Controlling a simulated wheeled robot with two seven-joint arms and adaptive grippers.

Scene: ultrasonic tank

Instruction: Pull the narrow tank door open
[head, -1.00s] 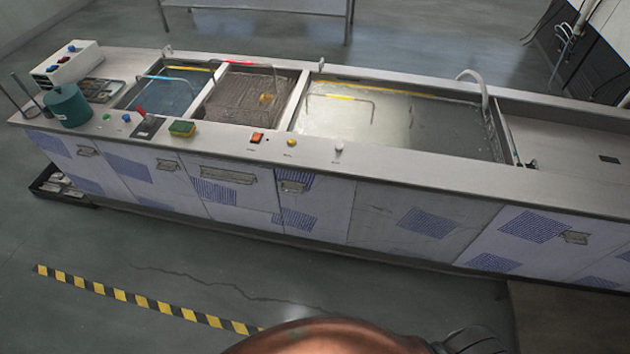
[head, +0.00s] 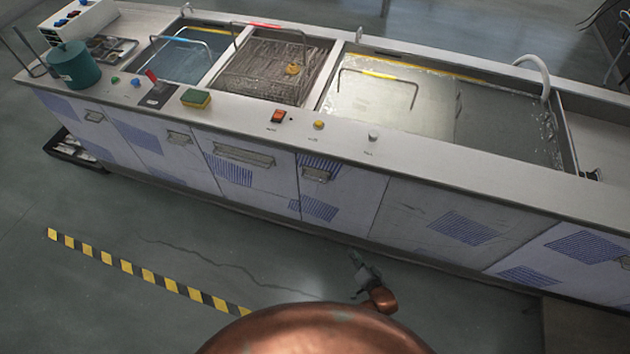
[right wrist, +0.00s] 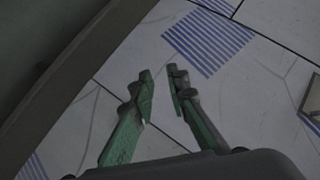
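The narrow tank door (head: 340,205) is a pale panel with blue striped patches and a small metal handle (head: 316,174) near its upper left. It looks shut, flush with its neighbours. My right gripper (head: 355,257) is in front of the tank, low and to the right of that handle, apart from it. In the right wrist view, its two green-grey fingers (right wrist: 160,76) have a small gap between the tips, with nothing held. Pale panels with a blue striped patch lie beyond them. Part of a handle (right wrist: 313,105) shows at the right edge. My left gripper is not in view.
Other front panels have handles, including a wide one (head: 243,155) just left. The counter holds a sponge (head: 196,98), a red switch (head: 278,117) and a green pot (head: 74,65). Striped tape (head: 147,276) crosses the open floor. A low black tray (head: 75,150) lies at the left.

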